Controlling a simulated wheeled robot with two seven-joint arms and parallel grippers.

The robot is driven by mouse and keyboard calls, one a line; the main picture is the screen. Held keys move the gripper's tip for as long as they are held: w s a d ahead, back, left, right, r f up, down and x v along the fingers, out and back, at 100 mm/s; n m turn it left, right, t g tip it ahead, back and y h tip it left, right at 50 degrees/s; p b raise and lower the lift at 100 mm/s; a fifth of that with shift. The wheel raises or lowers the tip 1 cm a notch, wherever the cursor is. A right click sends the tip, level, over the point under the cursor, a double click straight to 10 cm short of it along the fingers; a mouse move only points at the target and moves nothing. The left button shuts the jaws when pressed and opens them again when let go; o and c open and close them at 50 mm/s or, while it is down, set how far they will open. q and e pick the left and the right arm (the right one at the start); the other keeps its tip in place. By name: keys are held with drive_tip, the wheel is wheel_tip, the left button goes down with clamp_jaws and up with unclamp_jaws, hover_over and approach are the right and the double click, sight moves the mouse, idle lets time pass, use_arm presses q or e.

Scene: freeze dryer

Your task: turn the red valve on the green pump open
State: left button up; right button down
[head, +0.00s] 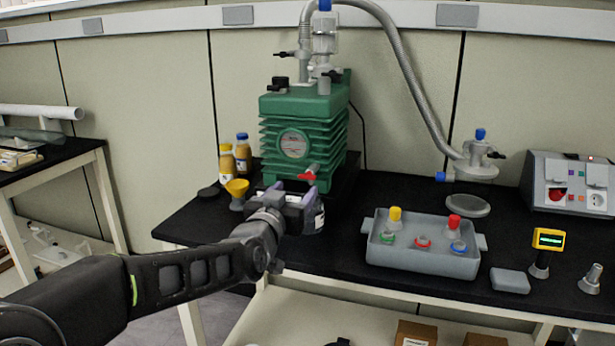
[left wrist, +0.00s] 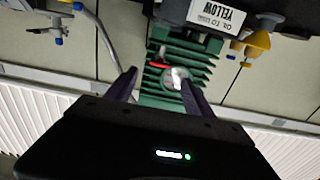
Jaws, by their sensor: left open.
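The green pump (head: 303,135) stands on the black bench at the back. Its red valve (head: 308,173) is a small red lever low on the pump's front, slightly tilted in the head view. My left gripper (head: 295,194) is open and empty, just in front of and below the valve in the head view. In the left wrist view, which is upside down, the pump (left wrist: 190,50) and the red valve (left wrist: 160,66) show between the open fingers (left wrist: 157,72). I cannot tell whether the fingers touch the valve. My right gripper is not in view.
A yellow funnel (head: 237,190) and brown bottles (head: 243,155) stand left of the pump. A grey tray (head: 420,258) with coloured-capped vessels is to the right. A metal hose (head: 405,70) arches from the pump's top to the right. Bare bench lies between gripper and tray.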

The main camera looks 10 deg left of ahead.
sight(306, 177)
use_arm(q)
drive_tip(key=shift+w+d+f, duration=0.1)
drive_tip(key=shift+w+d, duration=0.05)
drive_tip(key=shift+w, duration=1.8)
drive_tip(key=shift+w+d, duration=0.1)
drive_tip(key=shift+w, duration=1.85)
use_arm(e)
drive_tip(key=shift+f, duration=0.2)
use_arm(q)
drive_tip(key=shift+c, duration=0.3)
clamp_jaws()
